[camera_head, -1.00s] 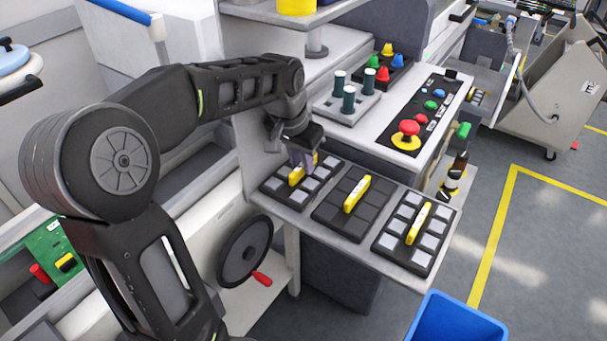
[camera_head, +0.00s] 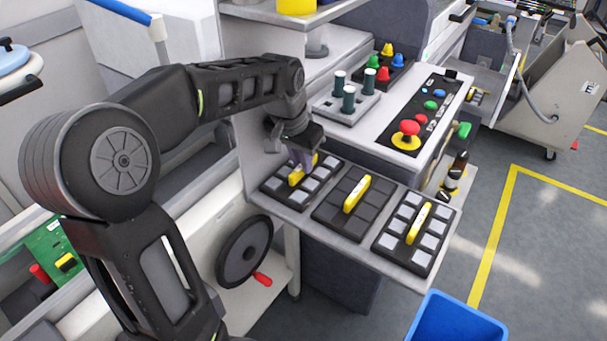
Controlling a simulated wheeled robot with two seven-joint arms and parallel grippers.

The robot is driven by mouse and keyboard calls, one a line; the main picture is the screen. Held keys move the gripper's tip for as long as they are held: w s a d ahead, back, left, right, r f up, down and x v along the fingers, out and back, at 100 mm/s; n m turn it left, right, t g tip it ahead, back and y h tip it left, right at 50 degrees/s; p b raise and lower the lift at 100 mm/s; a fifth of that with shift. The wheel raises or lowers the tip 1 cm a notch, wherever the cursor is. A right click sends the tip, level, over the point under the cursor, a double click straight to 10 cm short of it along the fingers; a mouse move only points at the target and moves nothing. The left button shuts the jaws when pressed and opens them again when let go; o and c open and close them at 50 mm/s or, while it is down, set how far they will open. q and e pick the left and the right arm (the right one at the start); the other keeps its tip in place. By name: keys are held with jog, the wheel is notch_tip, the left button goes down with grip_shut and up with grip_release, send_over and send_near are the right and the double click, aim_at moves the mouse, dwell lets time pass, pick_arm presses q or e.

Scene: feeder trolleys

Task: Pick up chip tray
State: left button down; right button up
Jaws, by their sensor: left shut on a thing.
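Three dark chip trays with yellow handles lie in a row on a grey shelf. The left chip tray (camera_head: 316,181) holds light grey chips. My left gripper (camera_head: 300,168) is above it, shut on its yellow handle, pointing down. The gripper and wrist hide part of this tray's back left side. The middle chip tray (camera_head: 338,217) shows dark, empty-looking pockets. The right chip tray (camera_head: 424,259) holds light chips on both sides of its handle. Whether the left tray is off the shelf cannot be told. My right gripper is not in view.
The shelf (camera_head: 310,228) has a front edge above a blue bin (camera_head: 455,322). Behind it stand a control panel with a red emergency button (camera_head: 409,128), a block with dark green pegs (camera_head: 348,98) and a coloured-knob holder (camera_head: 383,74). A black handwheel (camera_head: 243,252) is below left.

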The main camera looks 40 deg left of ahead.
pick_arm(q)
jog(key=shift+r, duration=0.1)
dwell(0.6)
jog(key=shift+r, duration=0.5)
jog(key=shift+v, duration=1.2)
jog(key=s+d+b, duration=0.1)
jog(key=s+d, duration=0.2)
jog(key=s, duration=0.5)
jog(key=s+d+b, duration=0.1)
jog(key=s+d, duration=0.1)
jog(key=s, duration=0.6)
jog(key=shift+s+d+b, duration=0.15)
jog(key=shift+d+b, duration=0.15)
jog(key=shift+d, duration=0.1)
